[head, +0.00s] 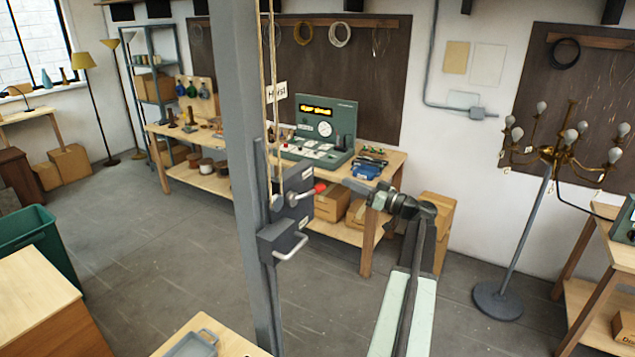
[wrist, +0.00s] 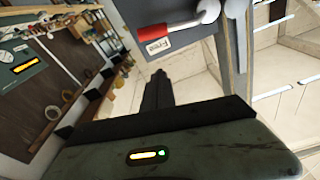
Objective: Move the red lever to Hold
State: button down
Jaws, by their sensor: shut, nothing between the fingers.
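The lever has a red grip (head: 319,188) and sticks out to the right from a dark box (head: 291,212) on the grey post in the head view. In the wrist view the red grip (wrist: 166,30) lies at the top, on a light metal shaft, next to a label reading "Free" (wrist: 153,45). I cannot read a Hold label in either view. My gripper (head: 347,184) is just right of the red grip in the head view. Its fingers (wrist: 158,80) are together and empty in the wrist view, a little below the label, apart from the red grip.
The grey post (head: 240,150) carries a "Hoist" sign (head: 277,93) and ropes. A light handle (head: 290,246) juts out below the lever box. A workbench (head: 345,236) with a green console stands behind. A brass chandelier on a stand (head: 530,230) is at right.

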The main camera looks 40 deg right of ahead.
jog(key=r+p, duration=0.2)
send_over(324, 185)
jog(key=a, duration=0.1)
jog(key=shift+s+a+f, duration=0.1)
jog(key=shift+s+f, duration=0.1)
jog(key=shift+s, duration=0.2)
jog(key=f+b, duration=0.2)
jog(key=b, duration=0.1)
jog(key=s+f+b, duration=0.1)
jog(key=f, duration=0.1)
jog(key=shift+s+a+f+b, duration=0.1)
jog(key=shift+a+b, duration=0.2)
jog(key=shift+a, duration=0.2)
